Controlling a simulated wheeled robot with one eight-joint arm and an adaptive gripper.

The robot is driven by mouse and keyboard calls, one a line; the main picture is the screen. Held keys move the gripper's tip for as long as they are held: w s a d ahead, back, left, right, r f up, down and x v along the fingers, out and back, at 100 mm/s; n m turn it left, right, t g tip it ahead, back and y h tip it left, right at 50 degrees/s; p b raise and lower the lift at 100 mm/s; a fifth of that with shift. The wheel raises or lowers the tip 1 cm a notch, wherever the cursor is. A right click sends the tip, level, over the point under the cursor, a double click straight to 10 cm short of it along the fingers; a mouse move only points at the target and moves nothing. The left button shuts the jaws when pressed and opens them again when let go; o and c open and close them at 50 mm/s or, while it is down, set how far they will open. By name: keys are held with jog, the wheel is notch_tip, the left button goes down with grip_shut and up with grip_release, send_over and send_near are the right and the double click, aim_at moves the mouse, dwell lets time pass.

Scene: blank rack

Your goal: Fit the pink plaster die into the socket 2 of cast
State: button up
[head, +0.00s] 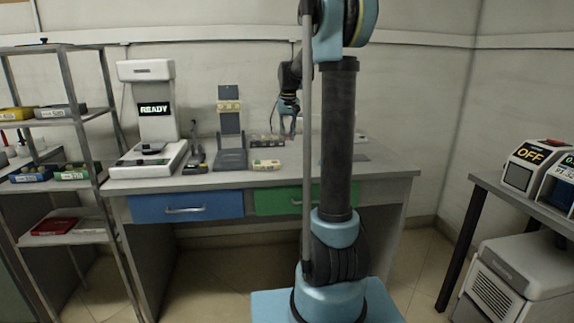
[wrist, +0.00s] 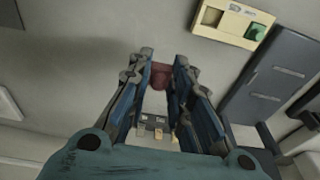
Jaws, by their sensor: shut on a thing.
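My gripper (wrist: 162,72) is shut on the pink plaster die (wrist: 161,76), a dull reddish-pink piece between the fingertips in the wrist view. The gripper (head: 288,130) is above the back part of the bench in the head view; the die cannot be made out there. A cream block (wrist: 231,25) with a green piece at one end looks like the cast. It lies apart from the die, toward the upper right of the wrist view. In the head view the cream block (head: 265,167) sits near the bench's front edge. Its socket numbers are too small to read.
A grey stand (head: 230,158) with an upright back is left of the cream block. A low dark rack (head: 265,141) with labels sits behind it. A white machine reading READY (head: 153,108) stands farther left. Bare bench top (head: 385,170) lies at the right.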

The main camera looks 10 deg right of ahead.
aim_at(288, 162)
jog(key=shift+d+f, duration=0.1)
jog(key=shift+f, duration=4.95)
jog(key=o, duration=0.8)
